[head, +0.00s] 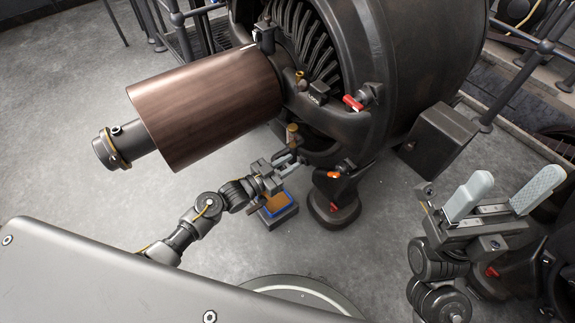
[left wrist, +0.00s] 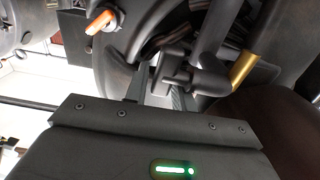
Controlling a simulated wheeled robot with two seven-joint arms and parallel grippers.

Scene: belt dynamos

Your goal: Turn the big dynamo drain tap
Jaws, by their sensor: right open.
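The big dynamo (head: 385,60) fills the top of the head view. A tap with a brass part (head: 292,133) hangs below its bearing, above a small tray. In the left wrist view its brass pipe (left wrist: 243,68) and dark body (left wrist: 208,78) are close ahead of the fingers. My left gripper (head: 288,163) is just below the tap. In the left wrist view its fingers (left wrist: 158,92) stand apart, with a dark part of the tap at the right finger; I cannot tell whether they touch. My right gripper (head: 505,195) is open and empty at the right, away from the tap.
A drip tray (head: 280,215) with a blue rim stands on the floor below the tap. An orange-handled lever (head: 334,175) and a red lever (head: 352,102) are close to the right. A copper-brown drum (head: 205,105) overhangs at the left. The floor at left is clear.

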